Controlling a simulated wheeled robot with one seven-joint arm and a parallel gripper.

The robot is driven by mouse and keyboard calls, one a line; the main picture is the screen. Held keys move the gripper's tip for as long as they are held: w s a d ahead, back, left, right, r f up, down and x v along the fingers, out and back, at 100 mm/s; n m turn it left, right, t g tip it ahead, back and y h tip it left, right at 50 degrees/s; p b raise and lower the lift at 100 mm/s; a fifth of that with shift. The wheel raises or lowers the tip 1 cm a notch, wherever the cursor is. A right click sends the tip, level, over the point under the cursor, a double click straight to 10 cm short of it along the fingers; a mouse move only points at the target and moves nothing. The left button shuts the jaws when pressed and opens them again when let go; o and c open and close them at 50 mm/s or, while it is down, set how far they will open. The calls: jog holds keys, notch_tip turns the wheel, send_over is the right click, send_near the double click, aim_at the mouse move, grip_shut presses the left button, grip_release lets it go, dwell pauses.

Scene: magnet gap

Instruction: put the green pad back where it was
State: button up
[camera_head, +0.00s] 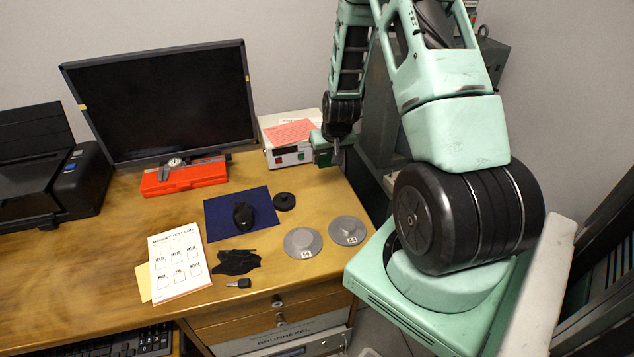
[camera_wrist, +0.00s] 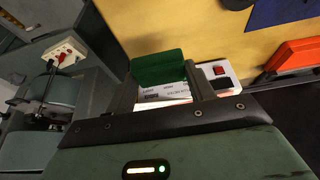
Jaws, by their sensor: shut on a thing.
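The green pad (camera_wrist: 158,67) is a flat dark green block in the wrist view. My gripper (camera_wrist: 160,82) is shut on it, with one finger at each side. In the head view my gripper (camera_head: 335,153) hangs at the back right of the desk, just right of a white instrument box (camera_head: 291,153). In that view I cannot clearly tell the pad from the green gripper parts. In the wrist view the instrument box (camera_wrist: 222,78), with its red and dark controls, shows beyond and partly behind the fingers. Whether the pad touches anything cannot be told.
Two grey discs (camera_head: 303,242) (camera_head: 347,230) and a black disc (camera_head: 284,201) lie on the desk (camera_head: 330,187). A mouse (camera_head: 243,214) rests on a blue mat (camera_head: 264,204). An orange case (camera_head: 185,178) lies before the monitor (camera_head: 160,100). A printed sheet (camera_head: 178,260) lies left.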

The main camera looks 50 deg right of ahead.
aim_at(326, 186)
notch_tip(326, 186, down, 10)
jog(key=shift+d+r+p, duration=0.1)
jog(key=shift+d+p, duration=0.05)
jog(key=shift+p, duration=0.6)
jog(key=o, duration=0.9)
